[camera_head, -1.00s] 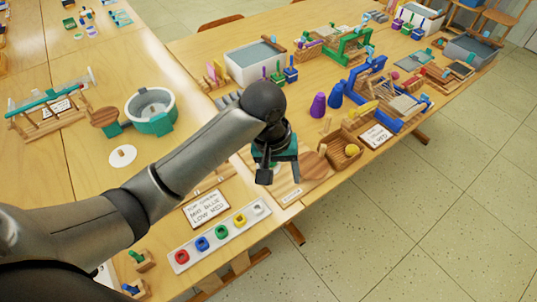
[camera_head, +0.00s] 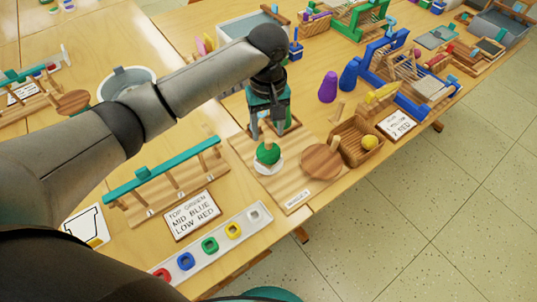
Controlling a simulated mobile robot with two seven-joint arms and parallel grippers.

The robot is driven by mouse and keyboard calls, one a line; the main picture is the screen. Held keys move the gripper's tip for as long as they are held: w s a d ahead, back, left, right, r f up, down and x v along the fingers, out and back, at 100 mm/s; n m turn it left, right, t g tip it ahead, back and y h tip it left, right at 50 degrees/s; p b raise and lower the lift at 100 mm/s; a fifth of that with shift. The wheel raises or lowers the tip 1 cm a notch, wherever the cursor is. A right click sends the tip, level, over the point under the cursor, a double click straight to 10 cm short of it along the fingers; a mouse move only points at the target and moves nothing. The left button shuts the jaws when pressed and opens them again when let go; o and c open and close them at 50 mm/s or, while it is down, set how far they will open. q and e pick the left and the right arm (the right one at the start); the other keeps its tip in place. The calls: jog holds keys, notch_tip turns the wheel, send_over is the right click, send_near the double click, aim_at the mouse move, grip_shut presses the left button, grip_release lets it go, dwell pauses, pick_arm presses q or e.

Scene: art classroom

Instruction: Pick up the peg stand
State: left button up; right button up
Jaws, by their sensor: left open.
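A small stand with a white round base, a green rounded middle and a wooden peg tip (camera_head: 267,155) looks like the peg stand. It is upright on a wooden board (camera_head: 296,190) near the table's front edge. My left gripper (camera_head: 268,131) points down just behind and above it, fingers apart, with nothing seen between them. I cannot tell how much height separates the fingertips from the board. My right gripper is not in view.
A wooden disc (camera_head: 322,160) and a crate with a yellow ball (camera_head: 362,148) are to the right. A teal-barred rack (camera_head: 163,172), a lettered card (camera_head: 192,214) and a tray of coloured rings (camera_head: 222,240) lie left.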

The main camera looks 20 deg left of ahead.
aim_at(268, 141)
pick_arm(q)
notch_tip(268, 141, down, 3)
jog(key=shift+r+b, duration=0.1)
jog(key=shift+b, duration=0.2)
jog(key=shift+w+f, duration=0.1)
jog(key=shift+f, duration=0.4)
jog(key=f, duration=0.1)
jog(key=f+b, duration=0.1)
jog(key=f, duration=0.1)
jog(key=f+b, duration=0.1)
jog(key=f, duration=0.1)
jog(key=shift+w, duration=0.35)
jog(key=shift+r, duration=0.1)
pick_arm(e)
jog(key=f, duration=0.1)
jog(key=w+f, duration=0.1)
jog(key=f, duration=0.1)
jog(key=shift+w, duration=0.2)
pick_arm(q)
jog(key=shift+c, duration=0.2)
grip_shut()
